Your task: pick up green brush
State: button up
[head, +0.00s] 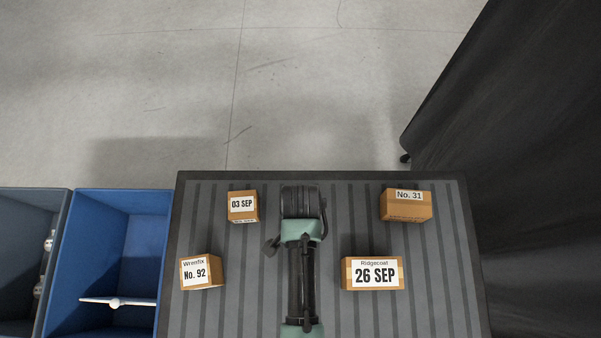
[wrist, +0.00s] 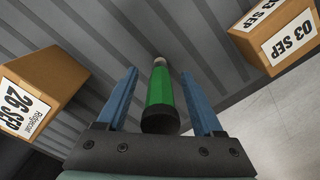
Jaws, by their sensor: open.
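The green brush (wrist: 160,88) shows in the wrist view as a green cylinder with a dark round end nearest me and a pale, narrow far end. It is on the dark ribbed surface (wrist: 85,30). My gripper (wrist: 159,73) is open, with one blue finger on each side of the brush. Gaps show between the brush and both fingers, and I cannot tell the height of the fingers over the surface. In the head view my arm covers the middle of the ribbed surface (head: 240,300) and hides the brush and fingers.
Boxes stand around: the 03 SEP box (head: 243,206), Wrenfix box (head: 200,272), No. 31 box (head: 405,206) and Ridgecoat box (head: 373,274). A blue bin (head: 115,215) holding a white item (head: 118,302) and a grey bin (head: 25,215) are left. A dark curtain-like panel (head: 510,150) is right.

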grip_shut()
dwell(0.3)
